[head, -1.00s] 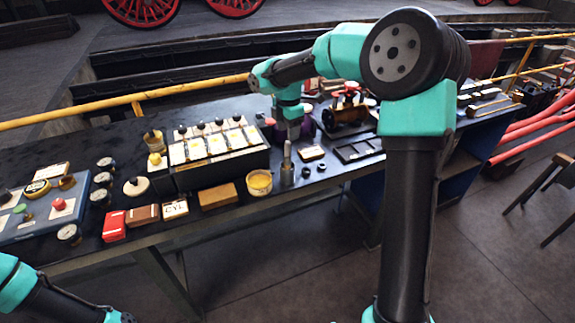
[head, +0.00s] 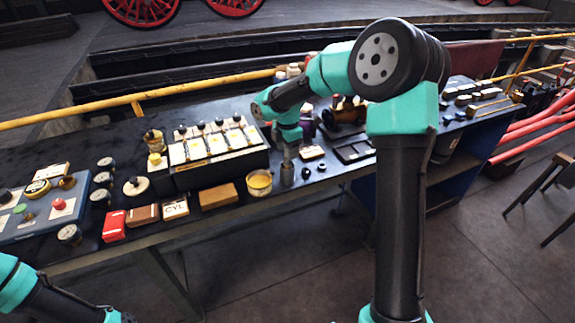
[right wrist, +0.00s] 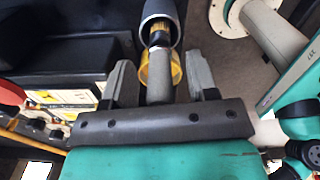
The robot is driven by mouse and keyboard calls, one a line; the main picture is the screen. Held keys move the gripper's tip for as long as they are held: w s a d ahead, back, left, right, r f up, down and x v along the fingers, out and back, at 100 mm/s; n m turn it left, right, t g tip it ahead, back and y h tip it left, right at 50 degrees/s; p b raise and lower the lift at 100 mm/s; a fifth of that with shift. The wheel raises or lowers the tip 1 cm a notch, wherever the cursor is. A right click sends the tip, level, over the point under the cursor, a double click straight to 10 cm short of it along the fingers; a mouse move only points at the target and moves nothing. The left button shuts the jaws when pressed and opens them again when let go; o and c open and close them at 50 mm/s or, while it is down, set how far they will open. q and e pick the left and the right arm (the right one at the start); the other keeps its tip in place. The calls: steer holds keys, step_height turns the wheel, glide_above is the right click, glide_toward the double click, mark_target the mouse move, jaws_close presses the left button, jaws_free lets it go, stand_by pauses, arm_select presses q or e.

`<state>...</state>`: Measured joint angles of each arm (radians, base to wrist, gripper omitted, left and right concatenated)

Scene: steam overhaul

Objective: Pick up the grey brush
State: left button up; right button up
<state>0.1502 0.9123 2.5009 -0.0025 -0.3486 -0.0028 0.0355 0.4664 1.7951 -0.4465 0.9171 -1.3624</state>
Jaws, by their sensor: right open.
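The grey brush (right wrist: 158,84) shows in the right wrist view as a grey handle between the two fingers of my right gripper (right wrist: 160,82). Its far end runs toward a dark grey cup (right wrist: 172,8). In the head view the cup (head: 287,174) stands near the table's front edge, and my right gripper (head: 289,155) is right above it, pointing down. The gripper is open, with a finger on each side of the handle. In the head view the gripper mostly hides the brush. My left gripper is out of frame; only part of its arm shows at lower left.
A yellow-topped tin (head: 259,183) stands just left of the cup. A wooden block (head: 218,196) and a black rack of cards (head: 208,175) are further left. Two small dark rings (head: 306,172) and a dark tray (head: 354,152) lie to the right.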

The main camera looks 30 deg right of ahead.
steer(key=shift+f, duration=0.4)
jaws_close()
stand_by(0.4)
steer(key=shift+r, duration=0.1)
step_height(320, 180, up, 10)
steer(key=shift+f, duration=0.1)
stand_by(0.5)
stand_by(0.3)
